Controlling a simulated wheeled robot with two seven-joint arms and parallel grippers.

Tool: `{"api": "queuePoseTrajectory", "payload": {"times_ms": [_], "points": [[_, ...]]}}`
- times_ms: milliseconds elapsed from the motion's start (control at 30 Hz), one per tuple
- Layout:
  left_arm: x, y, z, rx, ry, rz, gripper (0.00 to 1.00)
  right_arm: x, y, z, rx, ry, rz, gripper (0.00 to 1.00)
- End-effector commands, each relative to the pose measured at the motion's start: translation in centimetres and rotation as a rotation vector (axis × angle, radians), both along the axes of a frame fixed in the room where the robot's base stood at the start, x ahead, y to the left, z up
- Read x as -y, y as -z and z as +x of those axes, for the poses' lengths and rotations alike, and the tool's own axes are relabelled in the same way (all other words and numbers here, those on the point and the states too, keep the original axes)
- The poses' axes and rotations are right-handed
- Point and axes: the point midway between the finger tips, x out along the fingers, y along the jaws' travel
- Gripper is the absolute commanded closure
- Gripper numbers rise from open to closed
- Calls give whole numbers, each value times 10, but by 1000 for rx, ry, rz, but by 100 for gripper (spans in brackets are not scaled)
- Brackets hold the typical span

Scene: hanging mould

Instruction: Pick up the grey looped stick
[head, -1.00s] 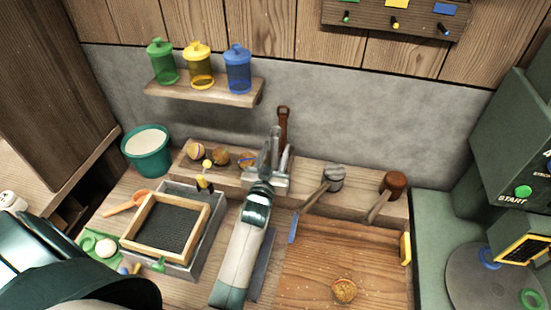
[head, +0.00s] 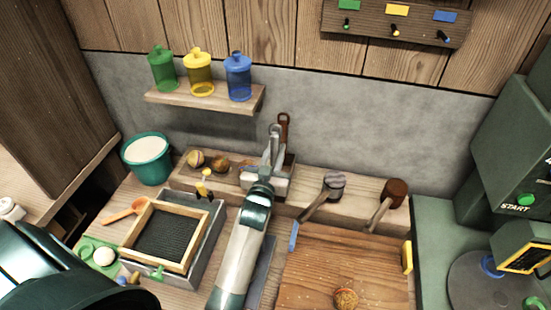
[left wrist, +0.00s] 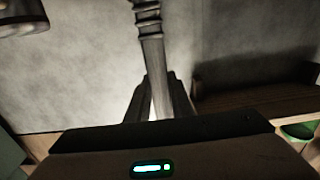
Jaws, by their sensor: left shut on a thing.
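The grey looped stick (head: 275,137) stands about upright between the fingers of my left gripper (head: 270,170), in front of the grey wall. My left gripper is shut on it. In the left wrist view the stick's ringed grey shaft (left wrist: 152,50) rises from between the dark fingers (left wrist: 158,100). The loop is not clear in either view. The stick's lower end is hidden by the gripper. My right gripper is not in view.
Left are a wood-framed sieve (head: 140,222) and a teal bucket (head: 150,170). A shelf (head: 225,102) holds three jars.

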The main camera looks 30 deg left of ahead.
Motion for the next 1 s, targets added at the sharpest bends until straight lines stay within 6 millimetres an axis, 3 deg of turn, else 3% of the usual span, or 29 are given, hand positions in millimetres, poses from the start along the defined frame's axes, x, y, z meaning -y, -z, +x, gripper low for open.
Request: {"api": "queuePoseTrajectory", "payload": {"times_ms": [200,400,1000], "points": [[0,-39,0,7,0,3,100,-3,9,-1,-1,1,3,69],[0,-63,1,5,0,1,100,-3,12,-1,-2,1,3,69],[0,-70,0,2,0,1,100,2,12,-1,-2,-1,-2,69]]}}
